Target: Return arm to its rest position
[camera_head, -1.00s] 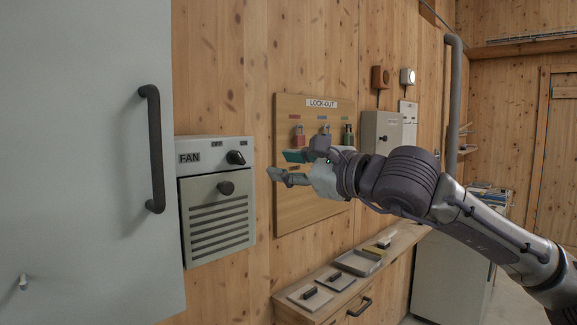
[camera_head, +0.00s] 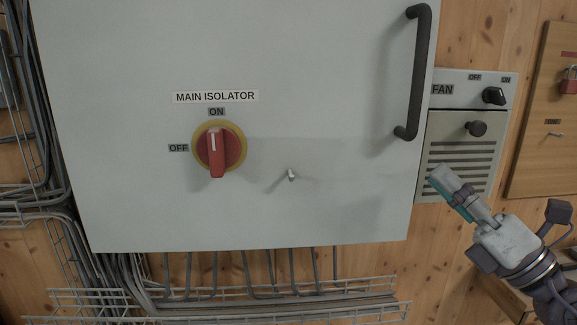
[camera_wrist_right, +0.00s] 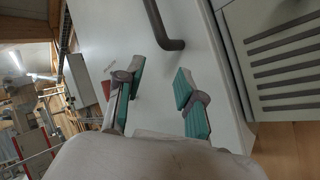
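My right gripper (camera_head: 455,195) is at the lower right of the head view, in front of the fan box's lower left part. In the right wrist view its two teal-padded fingers (camera_wrist_right: 157,92) stand apart with nothing between them. The right forearm runs out at the lower right corner. My left gripper and arm are not in view.
A grey cabinet (camera_head: 330,100) has a black handle (camera_head: 415,75) and a red isolator knob (camera_head: 218,150), its white mark upward toward ON. The fan box (camera_head: 455,130) stands right of it. A lock-out board (camera_head: 548,130) is at the right edge. Cable trays (camera_head: 250,300) run below.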

